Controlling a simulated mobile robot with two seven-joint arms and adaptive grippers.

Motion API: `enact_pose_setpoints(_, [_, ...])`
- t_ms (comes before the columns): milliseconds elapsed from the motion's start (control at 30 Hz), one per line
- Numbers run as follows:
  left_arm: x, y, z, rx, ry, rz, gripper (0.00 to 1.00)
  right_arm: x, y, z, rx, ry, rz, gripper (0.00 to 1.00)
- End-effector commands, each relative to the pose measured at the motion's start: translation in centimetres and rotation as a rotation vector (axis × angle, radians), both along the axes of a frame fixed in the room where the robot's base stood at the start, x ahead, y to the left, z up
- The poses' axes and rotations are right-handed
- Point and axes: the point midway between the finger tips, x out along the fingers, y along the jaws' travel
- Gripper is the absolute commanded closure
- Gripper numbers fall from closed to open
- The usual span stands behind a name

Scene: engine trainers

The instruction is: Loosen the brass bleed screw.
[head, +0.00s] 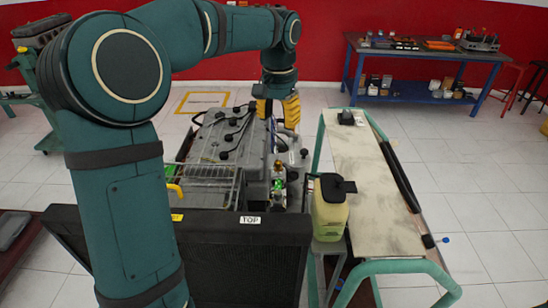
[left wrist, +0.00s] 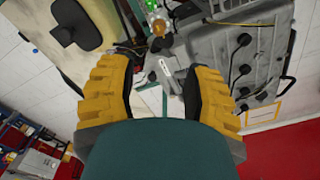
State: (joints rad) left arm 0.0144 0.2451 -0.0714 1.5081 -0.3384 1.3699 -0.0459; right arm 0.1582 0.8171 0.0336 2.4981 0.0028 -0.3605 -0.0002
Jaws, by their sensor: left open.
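My left gripper (head: 277,110) hangs fingers down over the far right side of the grey engine (head: 205,150). Its two yellow fingers are apart, and nothing is held between them. In the left wrist view the gripper (left wrist: 160,80) frames a grey metal part. A small brass-coloured fitting (left wrist: 158,28), which looks like the bleed screw, lies beyond the fingertips beside a bright green part (left wrist: 151,5). In the head view a bright green part (head: 279,184) shows on the engine's near right side, nearer than the gripper. The screw's details are too small to tell. My right gripper is out of view.
A pale jug (head: 330,212) with a black cap stands right of the engine, beside a long pale-topped bench (head: 375,190). A wire rack (head: 208,183) and a black panel marked TOP (head: 240,250) are in front. A blue workbench (head: 420,55) stands at the back.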

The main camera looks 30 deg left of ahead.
Motion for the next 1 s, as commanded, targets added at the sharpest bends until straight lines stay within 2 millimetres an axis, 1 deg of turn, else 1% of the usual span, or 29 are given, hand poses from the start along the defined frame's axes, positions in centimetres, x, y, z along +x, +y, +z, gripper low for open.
enact_pose_setpoints(167, [0.0, 0.0, -1.9, -0.001, 0.004, -0.002, 0.51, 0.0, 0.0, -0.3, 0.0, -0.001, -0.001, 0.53])
enact_pose_setpoints(500, [-0.1, 0.0, -8.5, -0.001, 0.006, 0.0, 0.51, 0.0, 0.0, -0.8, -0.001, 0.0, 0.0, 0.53])
enact_pose_setpoints(700, [0.0, 0.0, -11.7, -0.001, 0.004, 0.001, 0.51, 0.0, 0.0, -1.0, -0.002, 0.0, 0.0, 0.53])
enact_pose_setpoints(833, [0.0, 0.0, -13.0, 0.0, 0.002, 0.001, 0.51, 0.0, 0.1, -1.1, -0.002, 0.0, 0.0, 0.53])
enact_pose_setpoints(1000, [0.0, 0.0, -13.7, 0.0, 0.0, 0.0, 0.51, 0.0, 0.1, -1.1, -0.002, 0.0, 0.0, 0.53])
